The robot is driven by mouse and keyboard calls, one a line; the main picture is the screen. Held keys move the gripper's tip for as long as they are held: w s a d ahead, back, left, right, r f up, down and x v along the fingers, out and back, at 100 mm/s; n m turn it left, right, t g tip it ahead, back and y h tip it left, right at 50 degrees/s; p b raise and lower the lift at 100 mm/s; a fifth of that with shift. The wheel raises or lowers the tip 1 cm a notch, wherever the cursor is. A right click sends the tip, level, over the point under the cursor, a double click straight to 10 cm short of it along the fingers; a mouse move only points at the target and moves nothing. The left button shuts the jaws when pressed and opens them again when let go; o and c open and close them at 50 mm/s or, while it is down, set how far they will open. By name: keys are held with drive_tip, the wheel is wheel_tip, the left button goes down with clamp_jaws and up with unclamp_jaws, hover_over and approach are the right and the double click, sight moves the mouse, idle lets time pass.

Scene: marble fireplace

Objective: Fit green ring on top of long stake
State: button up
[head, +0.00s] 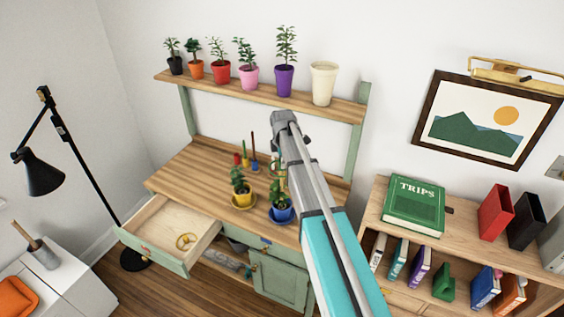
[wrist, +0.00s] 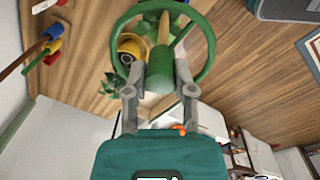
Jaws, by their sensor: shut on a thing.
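The ring is clear of the stakes. Through it show green parts, a tan rod and a yellow pot, and I cannot tell what all of these belong to. The stakes (head: 253,153) stand together on the desk, with red, yellow and blue parts. The blue one with a thin reddish-brown rod looks tallest. They also show at the upper left of the wrist view (wrist: 42,62). In the head view my arm hides most of my gripper and the ring.
A yellow-potted plant (head: 241,192) and a blue-potted plant (head: 281,208) stand at the desk's front, near my arm. An open drawer (head: 160,225) holds a yellow ring (head: 186,241). A shelf (head: 325,107) with several pots spans the desk's back. The desk's left side (head: 195,170) is clear.

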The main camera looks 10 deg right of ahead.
drive_tip(key=shift+f, duration=0.1)
idle(0.3)
drive_tip(key=o, duration=0.9)
wheel_tip(320, 180, up, 10)
drive_tip(key=p, duration=0.9)
drive_tip(key=shift+f+p, duration=0.15)
drive_tip(key=shift+p, duration=0.15)
idle(0.6)
drive_tip(key=shift+s+a+f+m+g+b, duration=0.1)
drive_tip(key=shift+s+a+f+m+b, duration=0.1)
drive_tip(key=shift+s+f+m+b, duration=3.65)
drive_tip(key=shift+s+a+f+m+g+b, duration=0.15)
drive_tip(key=shift+s+f+m+b, duration=1.55)
drive_tip(key=shift+s, duration=4.15)
drive_tip(key=shift+s+a+f+m+g+b, duration=0.15)
drive_tip(key=shift+s+f+m+b, duration=1.9)
drive_tip(key=shift+s+m, duration=2.15)
